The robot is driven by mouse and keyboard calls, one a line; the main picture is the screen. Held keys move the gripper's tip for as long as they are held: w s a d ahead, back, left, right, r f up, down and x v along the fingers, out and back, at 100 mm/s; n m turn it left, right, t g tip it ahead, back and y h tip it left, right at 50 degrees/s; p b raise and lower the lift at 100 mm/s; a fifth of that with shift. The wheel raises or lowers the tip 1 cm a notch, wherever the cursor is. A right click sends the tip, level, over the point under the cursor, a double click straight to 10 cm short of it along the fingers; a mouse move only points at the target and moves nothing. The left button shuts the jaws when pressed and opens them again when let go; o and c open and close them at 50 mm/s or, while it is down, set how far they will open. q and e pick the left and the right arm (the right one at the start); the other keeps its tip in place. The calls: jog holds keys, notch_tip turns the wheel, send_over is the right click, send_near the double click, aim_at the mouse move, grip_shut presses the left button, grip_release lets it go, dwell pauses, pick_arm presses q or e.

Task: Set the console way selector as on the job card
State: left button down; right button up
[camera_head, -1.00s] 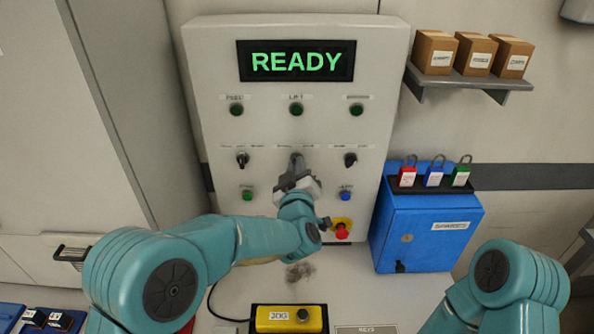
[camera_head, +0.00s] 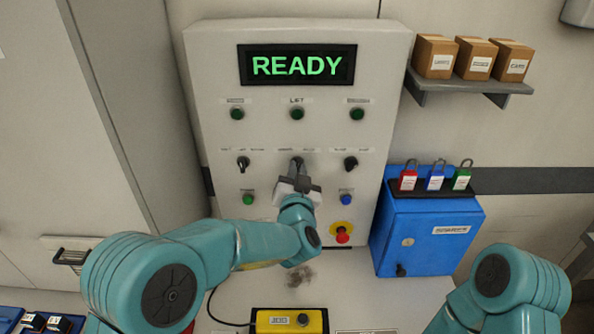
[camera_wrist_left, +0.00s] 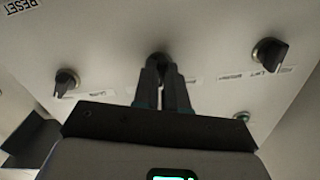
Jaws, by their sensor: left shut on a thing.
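The grey console (camera_head: 210,70) has a row of three black selectors. My left gripper (camera_head: 297,172) reaches up from below and is shut on the middle selector (camera_head: 297,160), which it mostly hides. In the left wrist view, the two dark fingers (camera_wrist_left: 163,82) close around that middle selector (camera_wrist_left: 156,59). Its pointer direction is hidden, and its labels are too small to read surely. The left selector (camera_head: 243,163) and right selector (camera_head: 351,163) are free and also show in the wrist view. I cannot make out a job card. My right gripper is out of view.
The display (camera_head: 297,65) reads READY. Green lamps sit above the selectors. A red emergency button (camera_head: 343,235) is just right of my left wrist. A blue cabinet (camera_head: 430,240) with padlocks stands at right. A yellow JOG box (camera_head: 275,321) lies in front.

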pick_arm(q)
jog(key=m+p, duration=0.1)
jog(key=m, duration=0.3)
jog(key=shift+f+m, duration=0.15)
jog(key=shift+m, duration=0.15)
dwell(0.5)
jog(key=c, duration=1.2)
grip_release()
jog(key=shift+s, duration=0.1)
jog(key=s+b, duration=0.3)
jog(key=s, duration=1.3)
jog(key=shift+s+b, duration=0.2)
jog(key=shift+b, duration=0.15)
jog(key=shift+s, duration=0.1)
